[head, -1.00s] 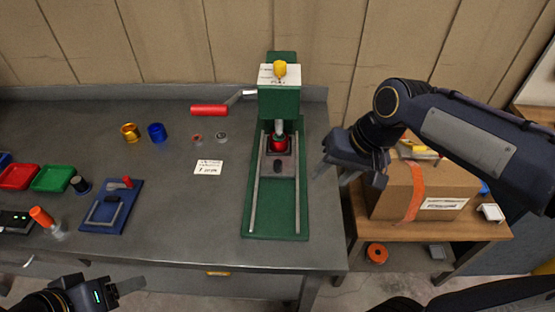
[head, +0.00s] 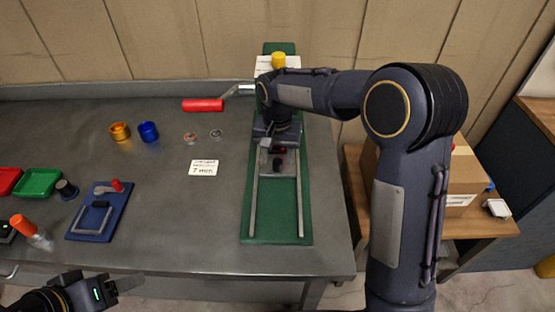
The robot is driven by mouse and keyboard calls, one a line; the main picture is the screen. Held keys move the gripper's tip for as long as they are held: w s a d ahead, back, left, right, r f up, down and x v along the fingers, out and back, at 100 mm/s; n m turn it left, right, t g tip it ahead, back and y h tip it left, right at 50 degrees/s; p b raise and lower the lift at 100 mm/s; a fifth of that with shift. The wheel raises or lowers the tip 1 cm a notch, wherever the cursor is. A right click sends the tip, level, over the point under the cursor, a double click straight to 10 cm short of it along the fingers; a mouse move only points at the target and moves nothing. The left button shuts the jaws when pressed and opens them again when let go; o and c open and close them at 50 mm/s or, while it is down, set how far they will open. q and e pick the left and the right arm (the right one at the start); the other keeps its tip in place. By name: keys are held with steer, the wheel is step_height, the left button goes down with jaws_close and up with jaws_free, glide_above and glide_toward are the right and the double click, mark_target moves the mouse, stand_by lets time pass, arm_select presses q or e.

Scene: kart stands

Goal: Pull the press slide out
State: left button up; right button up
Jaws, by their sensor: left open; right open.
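The green press (head: 272,227) stands on the grey bench, with two rails running toward the front edge. Its slide (head: 287,170) sits at the back of the rails and has a dark knob (head: 277,163) on top. My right gripper (head: 268,145) is over the back of the slide, below the press head; it is open. My arm hides most of the press head and the red part on the slide. I cannot tell whether the gripper touches anything. My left gripper (head: 122,285) is open and empty in front of the bench at lower left.
The red press lever handle (head: 203,105) sticks out to the left. Gold (head: 120,131) and blue (head: 148,131) cups, a white card (head: 203,167) and a blue fixture plate (head: 99,211) lie left of the press. The front rails are clear. A cardboard box (head: 462,180) is at right.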

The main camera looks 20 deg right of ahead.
steer(key=shift+f, duration=1.05)
steer(key=shift+c, duration=0.3)
jaws_close()
